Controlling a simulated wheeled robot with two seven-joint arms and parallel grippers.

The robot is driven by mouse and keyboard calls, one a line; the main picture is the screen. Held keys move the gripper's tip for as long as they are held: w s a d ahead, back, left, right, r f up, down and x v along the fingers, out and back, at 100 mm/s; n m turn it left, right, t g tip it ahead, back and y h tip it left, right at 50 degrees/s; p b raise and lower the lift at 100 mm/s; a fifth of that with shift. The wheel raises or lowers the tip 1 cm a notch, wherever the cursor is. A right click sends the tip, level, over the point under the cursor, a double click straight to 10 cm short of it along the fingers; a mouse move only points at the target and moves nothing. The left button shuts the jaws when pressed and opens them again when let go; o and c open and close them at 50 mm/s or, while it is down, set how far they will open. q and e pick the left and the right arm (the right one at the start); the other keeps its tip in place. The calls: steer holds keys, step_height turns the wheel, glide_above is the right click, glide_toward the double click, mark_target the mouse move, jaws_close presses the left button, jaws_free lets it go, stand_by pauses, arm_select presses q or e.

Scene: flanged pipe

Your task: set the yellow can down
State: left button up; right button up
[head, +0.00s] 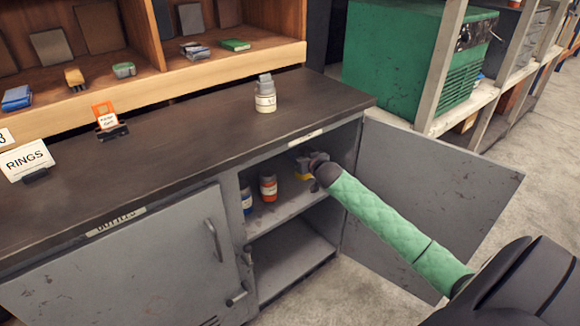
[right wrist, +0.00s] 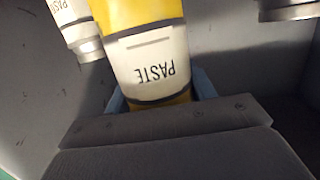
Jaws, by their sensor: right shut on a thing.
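The yellow can (head: 304,176) is inside the open cabinet compartment in the head view, mostly hidden by my right gripper (head: 308,161). In the right wrist view the yellow can (right wrist: 140,18) fills the top middle, with a white band reading PASTE upside down. My right gripper (right wrist: 160,97) is shut on it, with blue finger parts at both sides. I cannot tell whether the can touches the shelf (head: 288,212). My left gripper is not in view.
The right cabinet door (head: 440,190) stands open.

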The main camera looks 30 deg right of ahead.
steer(key=shift+w+a+f, duration=0.25)
steer(key=shift+w+f, duration=0.6)
steer(key=shift+f, duration=0.3)
steer(key=shift+w+a+f, duration=0.2)
steer(key=shift+w+f, duration=0.6)
steer(key=shift+f, duration=0.35)
steer(key=shift+w+a+f, duration=0.25)
steer(key=shift+w+f, duration=0.6)
steer(key=shift+f, duration=0.3)
steer(key=shift+f, duration=0.1)
steer(key=o, duration=1.2)
steer(key=shift+o, duration=0.2)
steer(key=shift+s, duration=0.65)
steer(key=v, duration=1.1)
